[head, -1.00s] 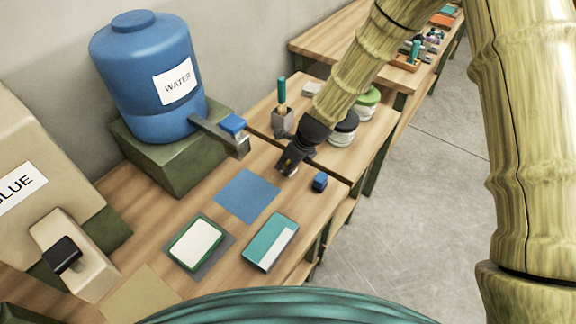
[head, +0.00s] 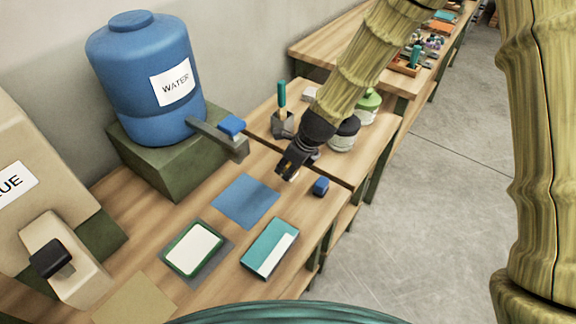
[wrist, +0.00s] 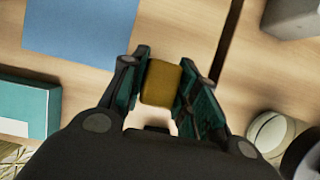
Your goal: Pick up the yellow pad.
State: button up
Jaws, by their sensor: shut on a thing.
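The yellow pad (wrist: 161,83) is a small yellow-brown block with rounded edges. In the wrist view it sits between the two dark-and-green fingers of my gripper (wrist: 163,88), which is shut on it. In the head view my gripper (head: 288,170) is over the wooden table, just right of the blue mat and left of the small blue block. The pad cannot be made out clearly there. I cannot tell whether it touches the table.
Around it are the blue mat (head: 245,201), the blue block (head: 321,186), a teal-and-white box (head: 270,248), a green-framed pad (head: 193,249) and a brush cup (head: 283,124). A blue water tank (head: 145,75) with a spout stands behind left. Jars (head: 344,133) stand behind my gripper.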

jog(key=s+b, duration=0.1)
jog(key=s, duration=0.3)
jog(key=s+r+b, duration=0.1)
jog(key=s, duration=0.3)
jog(key=s+d+b, duration=0.1)
jog(key=s+b, duration=0.1)
jog(key=s, duration=0.3)
jog(key=shift+s+d+r, duration=0.1)
jog(key=shift+r, duration=0.05)
jog(key=o, duration=0.3)
jog(key=shift+c, duration=1.1)
